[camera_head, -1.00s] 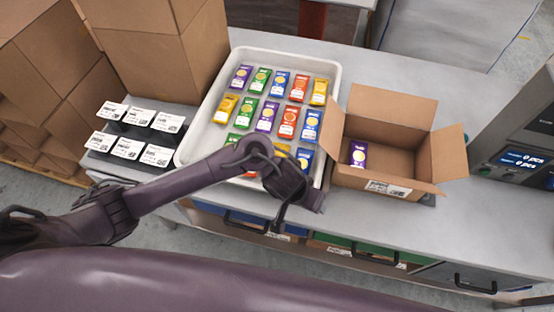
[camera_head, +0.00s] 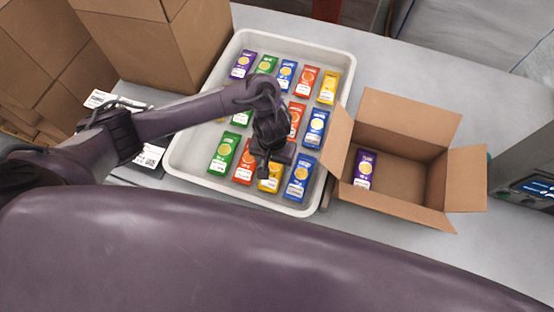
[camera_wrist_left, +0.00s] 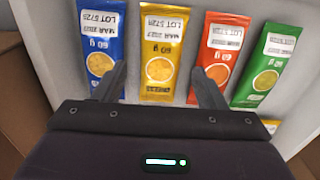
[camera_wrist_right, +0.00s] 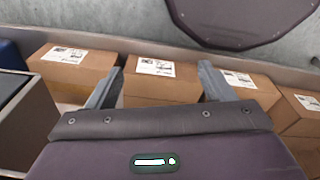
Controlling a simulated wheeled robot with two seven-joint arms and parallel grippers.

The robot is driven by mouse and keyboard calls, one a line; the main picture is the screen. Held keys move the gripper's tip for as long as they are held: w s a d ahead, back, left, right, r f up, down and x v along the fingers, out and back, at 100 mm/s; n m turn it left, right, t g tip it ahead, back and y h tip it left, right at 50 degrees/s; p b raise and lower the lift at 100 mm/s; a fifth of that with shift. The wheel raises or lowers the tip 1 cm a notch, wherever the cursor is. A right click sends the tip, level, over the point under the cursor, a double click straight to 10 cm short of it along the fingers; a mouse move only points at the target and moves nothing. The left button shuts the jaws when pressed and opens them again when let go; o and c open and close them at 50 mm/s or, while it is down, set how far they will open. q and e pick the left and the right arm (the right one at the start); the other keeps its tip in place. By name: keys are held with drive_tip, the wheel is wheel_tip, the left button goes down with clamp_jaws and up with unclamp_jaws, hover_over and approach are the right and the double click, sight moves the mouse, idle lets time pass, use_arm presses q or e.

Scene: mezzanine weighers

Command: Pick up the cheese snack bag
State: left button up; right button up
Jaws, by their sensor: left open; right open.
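A yellow snack bag (camera_head: 270,184), the likely cheese one, lies in the front row of the white tray (camera_head: 178,163). In the left wrist view this yellow bag (camera_wrist_left: 158,50) lies between the two fingers, its small print hard to read. My left gripper (camera_wrist_left: 159,78) is open and empty above it; in the head view the gripper (camera_head: 268,168) partly covers the bag. Another yellow bag (camera_head: 328,88) lies at the tray's back right. My right gripper (camera_wrist_right: 161,72) is open and empty, away from the tray, and shows only in its own wrist view.
Beside the yellow bag lie a blue bag (camera_head: 300,178) and a red bag (camera_head: 245,162), close by. An open carton (camera_head: 405,205) holding a purple bag (camera_head: 364,170) stands right of the tray. Tall cartons (camera_head: 165,45) stand behind left. Closed boxes (camera_wrist_right: 160,85) sit below my right gripper.

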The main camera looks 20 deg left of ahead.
sight(272, 173)
use_arm(q)
drive_tip(key=shift+s+d+f, duration=0.25)
drive_tip(key=shift+s+f, duration=0.2)
drive_tip(key=shift+w, duration=0.1)
drive_tip(key=shift+w+f, duration=0.1)
drive_tip(key=shift+f, duration=0.05)
drive_tip(key=shift+f+p, duration=0.45)
drive_tip(key=shift+p, duration=0.1)
drive_tip(key=shift+s+a+f, duration=0.25)
drive_tip(key=shift+s+a, duration=0.05)
drive_tip(key=shift+a+f, duration=0.1)
drive_tip(key=shift+f, duration=0.6)
drive_tip(key=shift+w+f, duration=0.15)
drive_tip(key=shift+f, duration=0.95)
use_arm(e)
drive_tip(key=s, duration=0.3)
drive_tip(key=shift+r, duration=0.25)
drive_tip(key=shift+a, duration=0.1)
